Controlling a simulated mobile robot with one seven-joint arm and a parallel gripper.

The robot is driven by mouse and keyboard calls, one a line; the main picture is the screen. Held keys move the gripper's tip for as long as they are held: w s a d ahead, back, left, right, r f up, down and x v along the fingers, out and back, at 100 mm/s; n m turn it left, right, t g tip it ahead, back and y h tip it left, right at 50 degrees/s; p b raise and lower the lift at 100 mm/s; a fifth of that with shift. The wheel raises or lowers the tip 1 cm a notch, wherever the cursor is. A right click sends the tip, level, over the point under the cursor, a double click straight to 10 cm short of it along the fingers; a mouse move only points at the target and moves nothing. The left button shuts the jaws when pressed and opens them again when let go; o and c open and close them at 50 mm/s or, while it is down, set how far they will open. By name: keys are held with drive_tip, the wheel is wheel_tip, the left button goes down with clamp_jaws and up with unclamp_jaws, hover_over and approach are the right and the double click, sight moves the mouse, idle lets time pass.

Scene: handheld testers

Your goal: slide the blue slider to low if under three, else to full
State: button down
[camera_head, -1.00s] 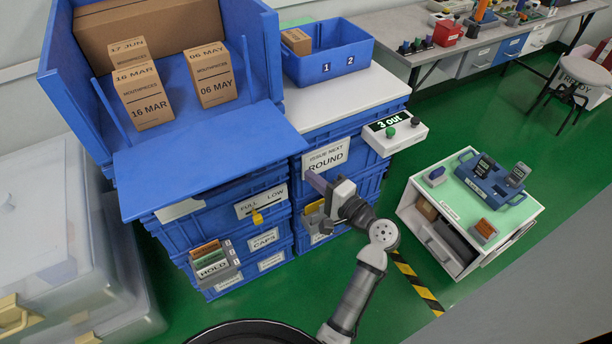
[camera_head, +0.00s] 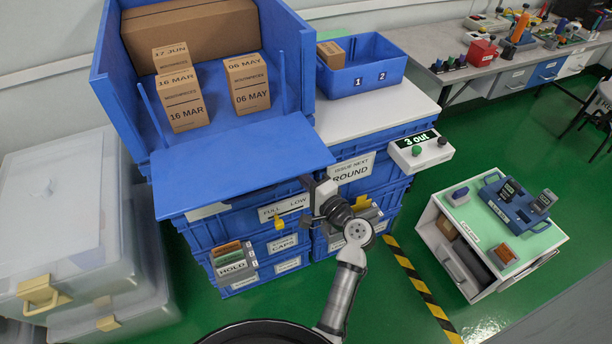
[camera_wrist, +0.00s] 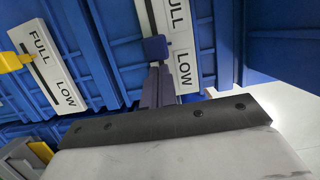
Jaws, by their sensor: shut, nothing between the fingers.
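The blue slider (camera_wrist: 155,48) shows in the wrist view on the right FULL/LOW plate (camera_wrist: 184,68), between the two words. My gripper (camera_wrist: 157,86) is shut and empty, with its fingers just below the slider in the picture; I cannot tell whether they touch it. In the head view my gripper (camera_head: 307,184) is at the crate front, left of the ROUND label, and the blue slider is hidden there. The display (camera_head: 420,138) on the white box reads "3 out".
A yellow slider (camera_wrist: 14,61) sits at the FULL end of the left plate (camera_wrist: 48,68); it also shows in the head view (camera_head: 279,222). A blue shelf (camera_head: 230,160) overhangs the left crates. A HOLD rack (camera_head: 232,264) stands out below.

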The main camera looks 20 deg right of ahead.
drive_tip(key=shift+s+a, duration=0.1)
drive_tip(key=shift+a, duration=1.95)
